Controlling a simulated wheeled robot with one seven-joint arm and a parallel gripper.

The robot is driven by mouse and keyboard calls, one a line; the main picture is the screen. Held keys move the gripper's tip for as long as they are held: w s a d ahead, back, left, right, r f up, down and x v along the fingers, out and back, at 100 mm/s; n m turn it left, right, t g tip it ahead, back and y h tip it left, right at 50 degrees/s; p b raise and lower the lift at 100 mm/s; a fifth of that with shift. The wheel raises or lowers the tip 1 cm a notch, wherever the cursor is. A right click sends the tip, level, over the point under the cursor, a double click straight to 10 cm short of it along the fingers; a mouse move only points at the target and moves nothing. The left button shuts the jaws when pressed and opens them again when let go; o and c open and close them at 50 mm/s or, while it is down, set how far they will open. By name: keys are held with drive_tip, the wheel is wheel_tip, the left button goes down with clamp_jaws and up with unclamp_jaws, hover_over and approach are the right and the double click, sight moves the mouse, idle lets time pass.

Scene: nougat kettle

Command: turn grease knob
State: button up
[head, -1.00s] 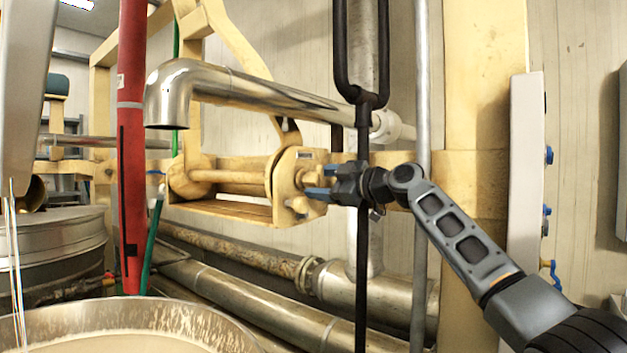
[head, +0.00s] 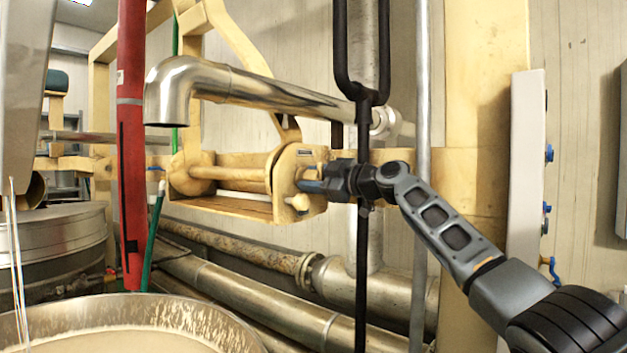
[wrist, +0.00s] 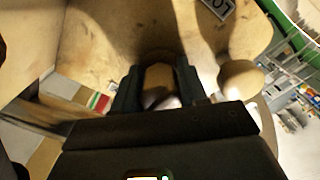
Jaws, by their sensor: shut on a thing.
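The cream end plate (head: 290,180) of the yellow housing faces my arm in the head view. My gripper (head: 308,186) reaches it from the right, its blue fingertips at the plate. In the wrist view, my gripper's two dark fingers (wrist: 157,88) stand on either side of a cream-tan knob (wrist: 157,76) on the plate and are shut on it. The fingers hide the knob's sides. A second rounded cream knob (wrist: 240,78) sticks out just right of the fingers; in the head view, a rounded knob (head: 298,203) shows below my gripper.
A black hanging rod (head: 362,250) stands by my wrist. A steel pipe (head: 250,88) runs above the housing, and thick pipes (head: 265,305) run below it. A red post (head: 131,150) and an open kettle (head: 125,315) are at left. A grey vertical conduit (head: 421,180) is near my forearm.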

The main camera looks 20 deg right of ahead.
drive_tip(key=shift+c, duration=1.4)
